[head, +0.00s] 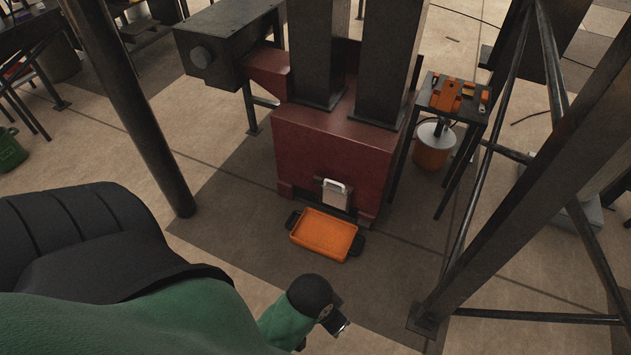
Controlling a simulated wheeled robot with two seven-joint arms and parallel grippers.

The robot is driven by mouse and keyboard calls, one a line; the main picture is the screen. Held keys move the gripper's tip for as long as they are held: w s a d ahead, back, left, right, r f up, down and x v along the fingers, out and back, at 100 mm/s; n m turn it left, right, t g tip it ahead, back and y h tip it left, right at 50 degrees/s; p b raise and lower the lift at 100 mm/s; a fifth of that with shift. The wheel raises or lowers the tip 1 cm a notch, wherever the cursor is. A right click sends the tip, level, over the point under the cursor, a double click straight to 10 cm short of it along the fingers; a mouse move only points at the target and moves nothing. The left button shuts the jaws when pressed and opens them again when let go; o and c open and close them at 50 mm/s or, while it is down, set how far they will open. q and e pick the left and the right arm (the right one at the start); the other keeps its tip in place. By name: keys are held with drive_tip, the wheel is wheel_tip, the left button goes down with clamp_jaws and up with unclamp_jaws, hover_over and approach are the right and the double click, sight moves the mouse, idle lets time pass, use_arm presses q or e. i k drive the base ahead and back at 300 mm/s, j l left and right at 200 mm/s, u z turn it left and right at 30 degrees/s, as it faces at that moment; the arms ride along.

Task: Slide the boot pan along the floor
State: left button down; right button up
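The boot pan (325,233) is a shallow orange tray with a dark handle at each end. It lies flat on the dark floor patch in front of the dark red press housing. My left gripper (338,322) shows at the lower middle, below the pan in the picture and apart from it. Its fingers are small and partly hidden by the black wrist, so I cannot tell whether they are open or shut. My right gripper is not in view.
The red housing (330,150) with a white-handled hatch (335,192) stands right behind the pan. A dark post (135,110) rises at the left and slanted steel beams (520,190) at the right. An orange-and-white bucket (433,145) stands under a small tool table. Floor left of the pan is clear.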

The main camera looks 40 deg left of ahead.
sight(331, 238)
drive_tip(key=u, duration=1.05)
